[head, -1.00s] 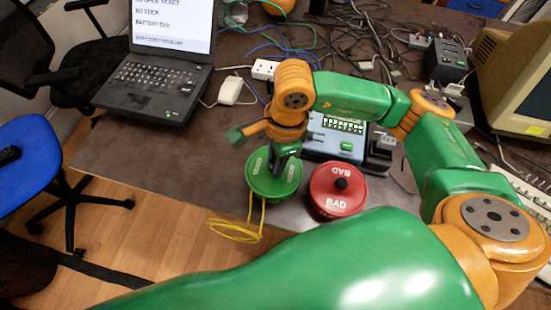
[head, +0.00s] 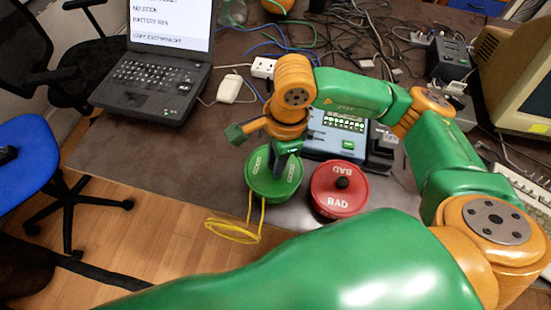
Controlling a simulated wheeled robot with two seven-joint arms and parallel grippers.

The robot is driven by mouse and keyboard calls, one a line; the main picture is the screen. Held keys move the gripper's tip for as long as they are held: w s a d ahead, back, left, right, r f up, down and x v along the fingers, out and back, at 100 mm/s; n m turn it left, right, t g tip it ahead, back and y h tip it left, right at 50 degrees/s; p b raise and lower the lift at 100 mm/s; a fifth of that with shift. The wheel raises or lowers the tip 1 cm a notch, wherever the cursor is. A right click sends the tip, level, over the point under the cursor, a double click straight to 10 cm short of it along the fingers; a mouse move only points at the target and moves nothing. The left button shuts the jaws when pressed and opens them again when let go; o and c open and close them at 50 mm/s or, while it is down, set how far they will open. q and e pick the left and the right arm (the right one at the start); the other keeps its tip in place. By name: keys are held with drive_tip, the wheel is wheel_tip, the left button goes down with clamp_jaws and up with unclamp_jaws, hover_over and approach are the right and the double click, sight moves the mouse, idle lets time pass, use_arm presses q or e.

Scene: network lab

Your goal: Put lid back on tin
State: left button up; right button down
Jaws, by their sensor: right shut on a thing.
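A round green lid (head: 262,181) with pale lettering sits at the green tin near the table's front edge. The arm and lid hide most of the tin, so I cannot tell whether the lid is fully seated. My right gripper (head: 281,172) reaches down from above and is shut at the lid's middle, where its knob is hidden. A yellow cord (head: 233,230) comes out at the front of the green tin and hangs in a loop over the table edge. My left gripper is not in view.
A red tin marked BAD (head: 338,203), with a black knob, stands just right of the green one. A grey device (head: 340,140) is behind them. A laptop (head: 155,80) and white mouse (head: 230,89) are at the left. Tangled cables lie at the back.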

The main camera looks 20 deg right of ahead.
idle(0.3)
drive_tip(key=shift+c, duration=0.4)
unclamp_jaws()
drive_tip(key=shift+r+p, duration=2.25)
drive_tip(key=shift+r, duration=1.3)
drive_tip(key=shift+f, duration=0.1)
clamp_jaws()
drive_tip(key=shift+f, duration=0.1)
